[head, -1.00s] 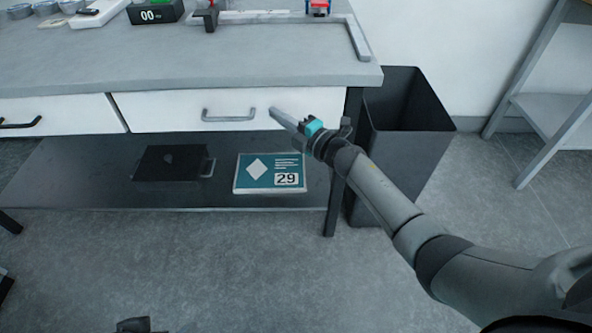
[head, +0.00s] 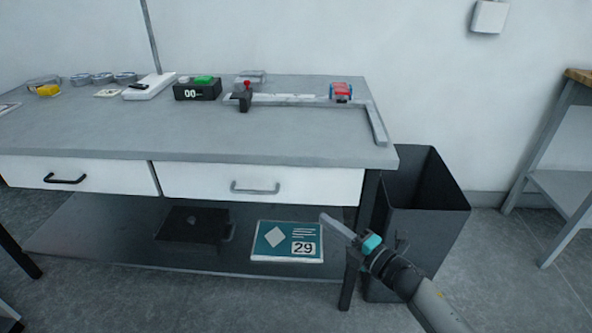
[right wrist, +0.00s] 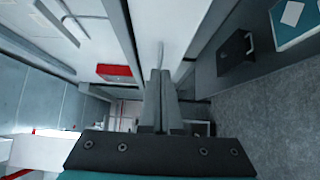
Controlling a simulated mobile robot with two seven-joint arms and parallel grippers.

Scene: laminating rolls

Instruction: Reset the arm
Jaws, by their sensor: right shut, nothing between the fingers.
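My right gripper (head: 334,225) is in front of the table's lower shelf, at the lower right of the head view. Its fingers are shut with nothing between them. In the right wrist view the two fingers (right wrist: 160,98) lie side by side and touch. They point toward the white drawer front (head: 262,184), apart from its grey handle. My left gripper does not show in the head view.
A grey table (head: 200,140) carries a black counter box (head: 197,91), a red-and-blue item (head: 341,91) and a grey ruler-like frame. A teal box marked 29 (head: 287,241) lies on the lower shelf (head: 120,235). A dark bin (head: 420,225) stands at the table's right.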

